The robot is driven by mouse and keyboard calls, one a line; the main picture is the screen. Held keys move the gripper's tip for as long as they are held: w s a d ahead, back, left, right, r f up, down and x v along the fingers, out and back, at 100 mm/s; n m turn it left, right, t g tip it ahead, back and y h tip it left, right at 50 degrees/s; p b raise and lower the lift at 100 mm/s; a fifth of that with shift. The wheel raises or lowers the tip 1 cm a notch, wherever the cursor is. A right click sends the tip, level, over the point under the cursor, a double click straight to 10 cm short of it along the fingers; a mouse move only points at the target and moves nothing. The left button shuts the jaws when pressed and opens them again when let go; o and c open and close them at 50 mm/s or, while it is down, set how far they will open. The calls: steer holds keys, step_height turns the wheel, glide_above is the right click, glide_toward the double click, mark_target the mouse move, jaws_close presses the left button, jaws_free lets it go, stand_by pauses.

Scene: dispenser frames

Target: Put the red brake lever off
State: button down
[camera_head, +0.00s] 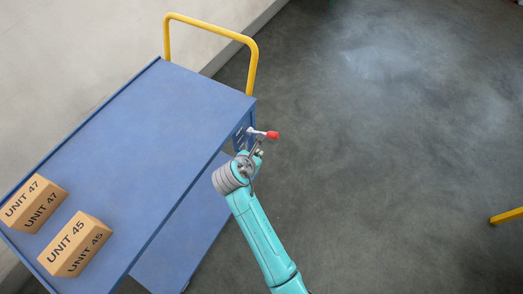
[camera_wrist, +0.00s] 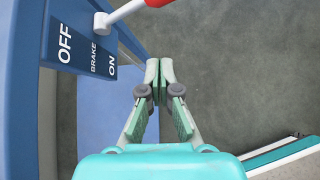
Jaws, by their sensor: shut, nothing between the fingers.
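The brake lever has a red grip and a pale shaft, and it sticks out from the end of the blue cart (camera_head: 150,130). Its red grip (camera_head: 273,135) shows just beyond my gripper (camera_head: 252,158) in the head view. In the wrist view the pale shaft (camera_wrist: 125,11) and part of the red grip (camera_wrist: 158,2) are at the top edge, the rest cut off. The dark brake plate (camera_wrist: 88,48) reads OFF, BRAKE and ON, with OFF at the upper left. My gripper (camera_wrist: 160,70) is shut and empty, below the lever in the wrist view and apart from it.
Two cardboard boxes, UNIT 47 (camera_head: 34,203) and UNIT 45 (camera_head: 76,245), sit on the cart's top. A yellow handle (camera_head: 209,29) rises at its far end. A wall is behind the cart. The grey floor (camera_head: 390,150) to the right is mostly clear.

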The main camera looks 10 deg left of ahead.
steer(key=v, duration=0.3)
steer(key=shift+a+r, duration=0.1)
steer(key=shift+r, duration=0.05)
stand_by(0.5)
steer(key=s+d+f+m+y, duration=0.2)
steer(key=s+d+f+m, duration=0.5)
steer(key=d, duration=0.6)
steer(key=s+d+m+t+y, duration=0.2)
steer(key=s+d+m, duration=0.5)
steer(key=s, duration=0.5)
steer(key=s+d+r+m+t+h, duration=0.1)
steer(key=s+d+r+m, duration=0.3)
steer(key=s+r+m, duration=0.4)
steer(key=s+d+r+m+t, duration=0.2)
steer(key=s+d+r+m, duration=0.2)
steer(key=s+r+m, duration=0.5)
steer(key=s+r, duration=0.2)
steer(key=s, duration=0.1)
steer(key=shift+d+t+h, duration=0.2)
steer(key=shift+t+h, duration=0.1)
steer(key=shift+h, duration=0.1)
